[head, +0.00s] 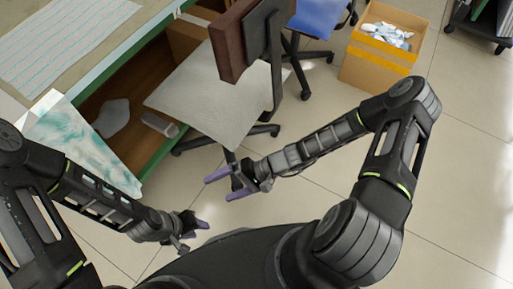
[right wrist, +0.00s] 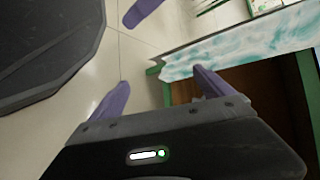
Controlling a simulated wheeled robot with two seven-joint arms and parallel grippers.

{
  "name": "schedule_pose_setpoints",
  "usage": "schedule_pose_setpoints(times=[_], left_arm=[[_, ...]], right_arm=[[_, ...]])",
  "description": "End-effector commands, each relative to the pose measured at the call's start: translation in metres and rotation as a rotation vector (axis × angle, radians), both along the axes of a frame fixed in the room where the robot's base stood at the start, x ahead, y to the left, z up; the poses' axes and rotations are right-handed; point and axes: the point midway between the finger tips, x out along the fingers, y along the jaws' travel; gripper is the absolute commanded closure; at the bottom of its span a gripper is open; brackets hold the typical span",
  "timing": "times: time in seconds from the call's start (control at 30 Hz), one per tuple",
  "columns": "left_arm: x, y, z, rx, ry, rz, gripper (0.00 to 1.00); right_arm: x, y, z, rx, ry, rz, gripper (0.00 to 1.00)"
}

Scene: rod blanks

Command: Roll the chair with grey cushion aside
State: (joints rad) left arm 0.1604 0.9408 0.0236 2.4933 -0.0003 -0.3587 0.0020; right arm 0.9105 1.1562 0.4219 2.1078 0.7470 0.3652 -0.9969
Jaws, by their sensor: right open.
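The chair with the grey cushion stands at the desk in the head view. Its flat grey seat (head: 205,105) reaches toward the desk opening, and its brown backrest (head: 228,48) rises at the right on a dark post. Part of its wheeled base shows below the seat. My right gripper (head: 222,184) is open and empty, just below the seat's near corner in the picture; its purple fingers are apart in the right wrist view (right wrist: 157,92). My left gripper (head: 197,230) is lower, near my body, with a purple finger showing; its opening is unclear.
The green-edged desk (head: 158,30) stands at left, with a teal-and-white patterned panel (head: 85,140) near my left arm. A blue chair (head: 318,16) and a cardboard box (head: 375,66) stand behind. Tiled floor (head: 460,140) is free at right.

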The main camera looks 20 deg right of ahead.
Motion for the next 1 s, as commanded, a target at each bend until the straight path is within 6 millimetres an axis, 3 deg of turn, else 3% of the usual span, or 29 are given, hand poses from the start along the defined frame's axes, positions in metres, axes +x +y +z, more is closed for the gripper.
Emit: schedule_pose_setpoints(times=[0.03, 0.13, 0.3, 0.4, 0.53, 1.0], left_arm=[[0.001, 0.001, -0.049, 0.001, -0.001, 0.003, 0.64], [0.001, 0.001, -0.068, 0.002, -0.002, 0.004, 0.64], [0.002, 0.002, -0.087, 0.003, -0.004, 0.005, 0.64], [0.002, 0.002, -0.092, 0.004, -0.005, 0.005, 0.64], [0.002, 0.002, -0.094, 0.004, -0.005, 0.005, 0.64], [0.002, 0.002, -0.095, 0.004, -0.005, 0.006, 0.64]], right_arm=[[0.04, -0.022, -0.034, 0.105, -0.077, -0.131, 0.04], [0.093, -0.064, -0.023, 0.224, -0.234, -0.306, 0.0], [0.138, -0.127, -0.016, 0.29, -0.414, -0.505, 0.0], [0.149, -0.15, -0.013, 0.301, -0.474, -0.571, 0.0], [0.155, -0.164, -0.01, 0.303, -0.509, -0.606, 0.0], [0.159, -0.16, -0.009, 0.304, -0.51, -0.606, 0.0]])
